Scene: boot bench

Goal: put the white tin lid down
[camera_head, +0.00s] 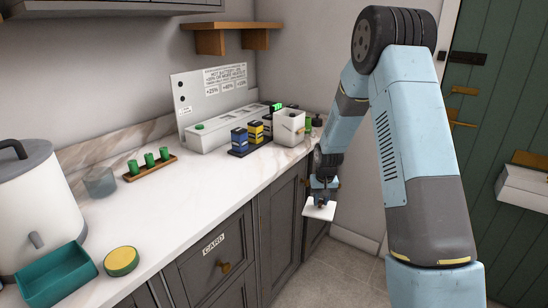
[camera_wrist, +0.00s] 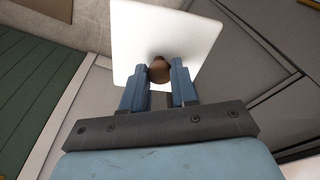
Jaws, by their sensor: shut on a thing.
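The white tin lid (camera_head: 318,210) is a flat square plate with a round brown knob. In the wrist view the lid (camera_wrist: 146,30) fills the top middle, with its knob (camera_wrist: 159,70) between the two blue fingers. My gripper (camera_wrist: 160,82) is shut on that knob. In the head view my gripper (camera_head: 321,196) holds the lid out in the air, in front of the dark cabinet doors and off the front edge of the counter. A white square tin (camera_head: 289,127) stands on the counter at the back right; whether its top is open is hard to tell.
The marble counter (camera_head: 220,178) has a clear stretch in the middle. Near the tin stand blue and yellow boxes (camera_head: 247,137) on a dark tray and a long white box (camera_head: 225,127). A teal bin (camera_head: 56,277), a yellow-topped round thing (camera_head: 121,261) and a glass (camera_head: 99,181) are at the left.

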